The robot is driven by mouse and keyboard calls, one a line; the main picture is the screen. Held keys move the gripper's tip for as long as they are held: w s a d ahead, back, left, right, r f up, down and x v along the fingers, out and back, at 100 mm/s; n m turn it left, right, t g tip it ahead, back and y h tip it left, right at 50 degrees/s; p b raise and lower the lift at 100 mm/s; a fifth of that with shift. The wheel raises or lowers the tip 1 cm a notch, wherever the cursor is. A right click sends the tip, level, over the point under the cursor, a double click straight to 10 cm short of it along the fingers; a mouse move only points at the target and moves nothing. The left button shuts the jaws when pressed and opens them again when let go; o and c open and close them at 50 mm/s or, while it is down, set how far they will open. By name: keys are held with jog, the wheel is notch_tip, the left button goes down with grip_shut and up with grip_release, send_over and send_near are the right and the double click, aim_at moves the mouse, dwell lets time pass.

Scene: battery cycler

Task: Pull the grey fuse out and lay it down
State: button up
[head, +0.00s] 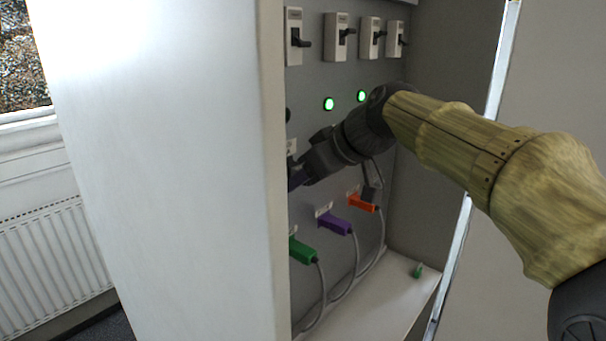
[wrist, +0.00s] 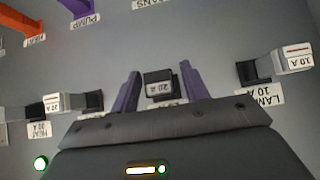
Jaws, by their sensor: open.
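In the wrist view a grey fuse (wrist: 158,88) marked 20 A sits in the panel, with a dark part around its far edge. My gripper (wrist: 160,68) is open, with one purple finger on each side of this fuse. Gaps show between the fuse and both fingers. Another fuse (wrist: 66,103), pale grey, is at the left beside a HEAT 20 A label. A white fuse (wrist: 295,57) marked 10 A is at the right. In the head view my gripper (head: 298,180) reaches into the cabinet, and the fuse is hidden behind the side wall and my arm.
The cabinet's white side wall (head: 165,180) stands close left of my gripper. Below are green (head: 302,251), purple (head: 335,223) and orange (head: 362,203) plugs with cables. The cabinet floor (head: 375,308) is mostly clear, with a small green item (head: 418,270) at right. Switches (head: 341,38) are above.

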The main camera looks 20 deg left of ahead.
jog(key=shift+c, duration=0.4)
jog(key=c, duration=0.7)
jog(key=shift+o, duration=0.2)
jog(key=shift+d+f, duration=0.1)
jog(key=shift+d, duration=0.05)
jog(key=shift+s+d+b, duration=0.35)
jog(key=shift+d+b, duration=0.2)
jog(key=shift+d, duration=0.3)
jog(key=shift+s+d+b, duration=0.4)
jog(key=shift+d+b, duration=0.15)
jog(key=shift+d, duration=0.25)
jog(key=shift+s+d+b, duration=0.35)
jog(key=shift+d+b, duration=0.2)
jog(key=shift+d, duration=0.3)
jog(key=shift+w, duration=0.1)
